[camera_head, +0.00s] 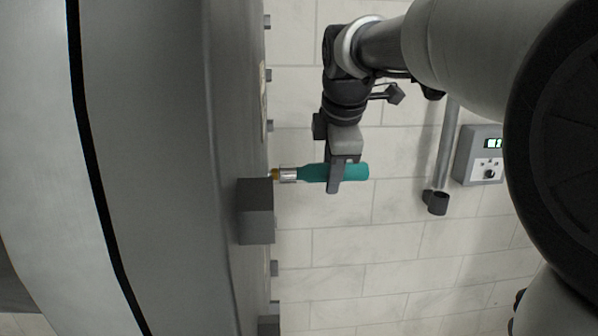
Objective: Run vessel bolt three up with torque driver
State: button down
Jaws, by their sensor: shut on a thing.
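My gripper (340,182) is shut on the teal handle of the torque driver (312,173). The driver lies level in the picture, its silver collar and brass-coloured tip pointing left at the vessel (150,130). The tip is at the vessel's side, just above a dark grey block (256,211) that sticks out from it. I cannot tell whether the tip is seated on a bolt; any bolt head there is hidden. Several small grey bolts (268,75) stick out along the vessel's right edge, above and below the driver. Which one is bolt three cannot be read.
A grey control box (479,155) with a lit display and a knob is at the right. A grey pipe with a dark end fitting (436,202) stands left of it. The tiled surface (340,270) below the driver is clear.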

aim_at(349, 171)
jog(key=shift+a+f+b, duration=0.1)
jog(key=shift+a+b, duration=0.7)
jog(key=shift+b, duration=0.7)
jog(key=shift+a, duration=0.1)
jog(key=shift+a, duration=0.6)
dwell(2.2)
jog(key=shift+d, duration=0.2)
jog(key=shift+d+p, duration=0.3)
jog(key=shift+d, duration=2.75)
